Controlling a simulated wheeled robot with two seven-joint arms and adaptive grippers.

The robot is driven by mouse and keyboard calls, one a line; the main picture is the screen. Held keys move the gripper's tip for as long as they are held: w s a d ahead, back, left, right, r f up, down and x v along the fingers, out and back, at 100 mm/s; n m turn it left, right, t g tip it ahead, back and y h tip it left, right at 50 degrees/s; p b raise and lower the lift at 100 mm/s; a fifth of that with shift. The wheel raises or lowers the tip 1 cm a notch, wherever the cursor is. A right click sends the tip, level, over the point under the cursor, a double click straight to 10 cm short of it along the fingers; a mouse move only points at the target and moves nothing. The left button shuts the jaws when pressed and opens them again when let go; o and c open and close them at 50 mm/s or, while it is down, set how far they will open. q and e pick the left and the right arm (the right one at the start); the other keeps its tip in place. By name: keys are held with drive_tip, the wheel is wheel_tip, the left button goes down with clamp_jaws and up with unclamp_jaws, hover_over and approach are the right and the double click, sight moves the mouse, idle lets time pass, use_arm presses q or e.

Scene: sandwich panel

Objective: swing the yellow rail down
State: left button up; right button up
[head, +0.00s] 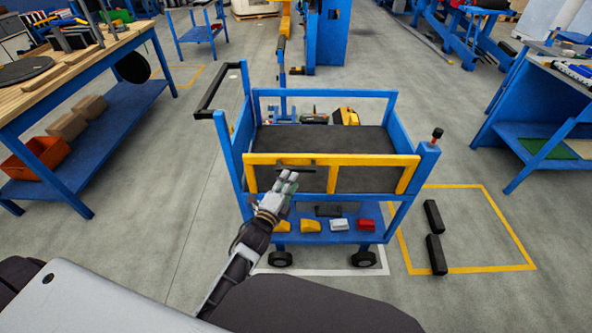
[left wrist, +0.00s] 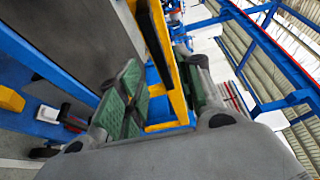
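The yellow rail (head: 375,160) stands upright along the front side of the blue cart (head: 398,135), with its long bar level above the deck. A dark handle (head: 296,168) shows just under its left part. My left gripper (head: 288,179) is at the front of the rail, near its left end. In the left wrist view, my left gripper (left wrist: 163,90) has its green-padded fingers apart, and the yellow rail (left wrist: 163,40) passes through the view between them. I cannot tell whether either finger touches it. My right gripper is not in view.
The cart's lower shelf (head: 312,237) carries yellow, white and red parts. A workbench (head: 70,75) stands at the left and a blue table (head: 560,80) at the right. Floor around the cart is mostly clear.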

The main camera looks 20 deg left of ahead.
sight(295, 171)
use_arm(q)
drive_tip(key=shift+w+d, duration=0.2)
drive_tip(key=shift+w, duration=1.4)
drive_tip(key=shift+w+d, duration=0.2)
drive_tip(key=shift+w, duration=1.4)
drive_tip(key=shift+c, duration=0.4)
clamp_jaws()
